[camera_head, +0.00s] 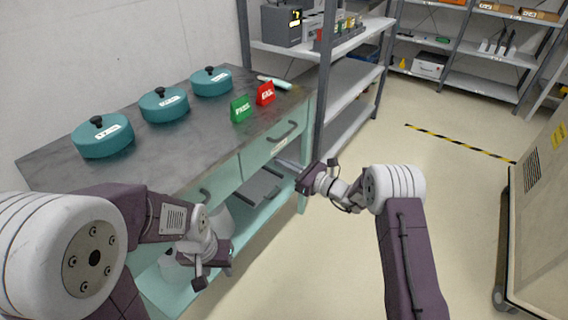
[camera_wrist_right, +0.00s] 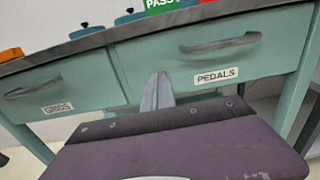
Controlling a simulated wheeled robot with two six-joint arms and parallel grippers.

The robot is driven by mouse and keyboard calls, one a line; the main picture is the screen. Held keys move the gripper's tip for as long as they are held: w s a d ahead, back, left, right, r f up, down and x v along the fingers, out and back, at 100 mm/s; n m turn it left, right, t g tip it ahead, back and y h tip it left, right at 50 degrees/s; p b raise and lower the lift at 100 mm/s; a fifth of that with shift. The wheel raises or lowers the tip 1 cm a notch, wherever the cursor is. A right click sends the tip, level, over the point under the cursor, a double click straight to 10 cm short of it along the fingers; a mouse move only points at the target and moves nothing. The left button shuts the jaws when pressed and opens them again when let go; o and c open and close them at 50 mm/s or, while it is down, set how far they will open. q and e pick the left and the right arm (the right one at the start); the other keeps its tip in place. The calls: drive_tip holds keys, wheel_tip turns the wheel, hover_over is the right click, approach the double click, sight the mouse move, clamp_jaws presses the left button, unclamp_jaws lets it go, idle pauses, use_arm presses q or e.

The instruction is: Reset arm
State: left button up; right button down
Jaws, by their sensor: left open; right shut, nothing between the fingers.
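My right gripper (camera_head: 287,165) is in front of the workbench's right drawer, its arm coming in from the right. In the right wrist view its fingers (camera_wrist_right: 157,92) are shut together with nothing between them, below the handle of the drawer labelled PEDALS (camera_wrist_right: 218,62). My left gripper (camera_head: 213,262) is low in front of the bench's left part. It is open, though its fingertips are hard to make out, and I see nothing held in it. Both drawers, PEDALS and GRIDS (camera_wrist_right: 55,94), look shut.
The bench top (camera_head: 190,131) carries three teal lidded pots (camera_head: 103,138), a green PASS sign (camera_head: 241,109) and a red FAIL sign (camera_head: 265,94). Grey shelving (camera_head: 350,75) stands behind. A large cart (camera_head: 540,200) is at the right. Floor between is clear.

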drive_tip(key=p+v, duration=0.1)
drive_tip(key=v, duration=0.5)
drive_tip(key=shift+d+f, duration=0.3)
drive_tip(key=shift+f, duration=0.05)
drive_tip(key=shift+w, duration=0.1)
